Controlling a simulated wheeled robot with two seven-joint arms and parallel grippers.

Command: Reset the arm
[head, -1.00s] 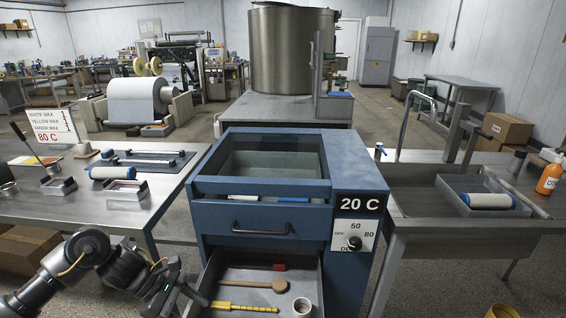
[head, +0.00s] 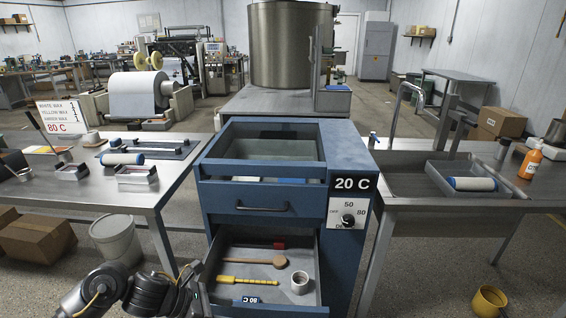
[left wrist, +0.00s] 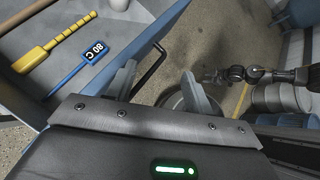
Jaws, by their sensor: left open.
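My left gripper (head: 194,287) is at the bottom of the head view, just left of the open drawer (head: 312,262) of the blue wax machine (head: 345,150). The drawer holds a yellow tool (head: 247,281), a wooden tool (head: 254,262), a blue tool marked 80 C (left wrist: 92,52) and a white cup (head: 300,282).
A steel table (head: 150,197) with trays and a roller stands left. A sink unit (head: 405,175) with a tray and roller stands right.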

